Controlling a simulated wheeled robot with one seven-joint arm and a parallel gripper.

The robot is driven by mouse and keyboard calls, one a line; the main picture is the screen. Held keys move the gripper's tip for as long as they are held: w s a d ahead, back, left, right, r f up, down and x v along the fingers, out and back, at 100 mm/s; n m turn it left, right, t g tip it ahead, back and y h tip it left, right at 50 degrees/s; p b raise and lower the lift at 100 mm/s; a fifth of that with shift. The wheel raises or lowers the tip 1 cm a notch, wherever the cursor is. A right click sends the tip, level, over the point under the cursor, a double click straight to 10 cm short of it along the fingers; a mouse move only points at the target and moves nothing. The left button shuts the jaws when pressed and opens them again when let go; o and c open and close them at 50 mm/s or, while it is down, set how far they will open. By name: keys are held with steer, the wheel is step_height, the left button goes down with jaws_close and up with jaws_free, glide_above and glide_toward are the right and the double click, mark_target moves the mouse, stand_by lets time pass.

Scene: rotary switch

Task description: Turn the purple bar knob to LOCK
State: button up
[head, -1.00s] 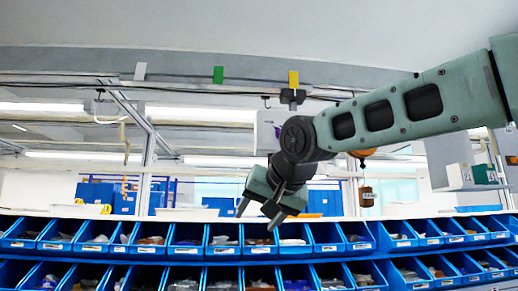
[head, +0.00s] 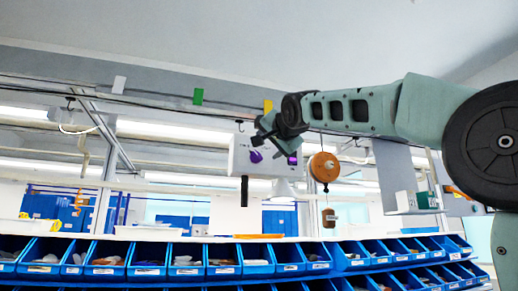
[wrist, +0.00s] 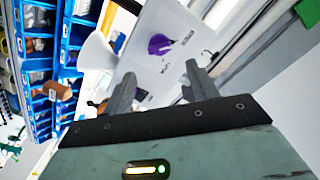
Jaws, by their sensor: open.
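A purple knob (head: 255,156) sits on the front of a white box (head: 236,160) in the head view. A second purple part (head: 292,160) is at the box's right side. In the wrist view a rounded purple knob (wrist: 160,44) with a pale mark stands on the white panel (wrist: 183,28), with small dark lettering around it that is hard to read. My gripper (head: 260,130) is at the box's upper edge. In the wrist view my gripper's (wrist: 160,78) two fingers are spread and empty, with the knob beyond them, apart from it.
A white cone (head: 283,188) and a black bar (head: 244,190) hang below the box. Rows of blue bins (head: 145,262) run beneath. Open air lies left of the box.

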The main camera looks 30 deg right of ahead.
mark_target(259, 155)
steer(key=p+x, duration=0.3)
steer(key=x, duration=0.6)
steer(key=shift+p, duration=0.3)
steer(key=shift+f, duration=0.1)
steer(key=c, duration=1)
